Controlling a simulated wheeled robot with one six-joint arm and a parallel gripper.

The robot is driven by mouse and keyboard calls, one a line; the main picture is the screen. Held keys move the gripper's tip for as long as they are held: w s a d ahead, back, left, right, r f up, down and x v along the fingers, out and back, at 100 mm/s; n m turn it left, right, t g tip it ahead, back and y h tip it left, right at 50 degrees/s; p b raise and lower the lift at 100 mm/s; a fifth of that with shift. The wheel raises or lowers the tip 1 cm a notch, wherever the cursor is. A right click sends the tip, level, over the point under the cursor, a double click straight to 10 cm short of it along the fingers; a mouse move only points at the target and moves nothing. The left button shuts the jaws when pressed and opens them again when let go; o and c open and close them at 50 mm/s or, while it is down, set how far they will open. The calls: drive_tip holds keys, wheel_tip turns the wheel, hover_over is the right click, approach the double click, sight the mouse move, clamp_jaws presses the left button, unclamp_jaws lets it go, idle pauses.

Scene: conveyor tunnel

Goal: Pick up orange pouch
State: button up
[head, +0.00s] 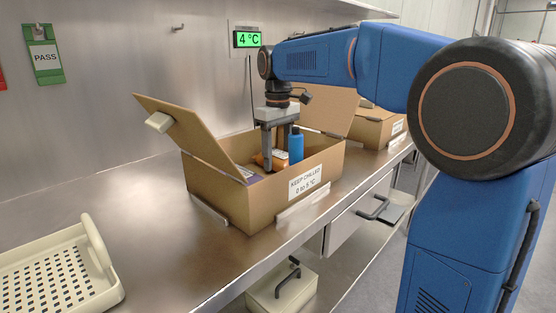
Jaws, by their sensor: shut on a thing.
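The orange pouch (260,159) is inside the open cardboard box (262,208) on the steel counter, partly hidden by my gripper and the box wall. My gripper (274,163) reaches down into the box from above, with its fingers around the pouch, shut on it. The lower ends of the fingers and the bottom of the pouch are hard to make out. A blue bottle (296,146) stands in the box just right of the gripper.
A purple item (247,172) lies at the box's left end. Raised flaps (187,130) flank the opening. A second box (378,128) stands behind at right. A cream perforated tray (55,272) sits at front left. The counter between tray and box is clear.

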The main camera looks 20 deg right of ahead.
sight(278, 154)
wheel_tip(278, 154, up, 18)
drive_tip(key=shift+f, duration=0.2)
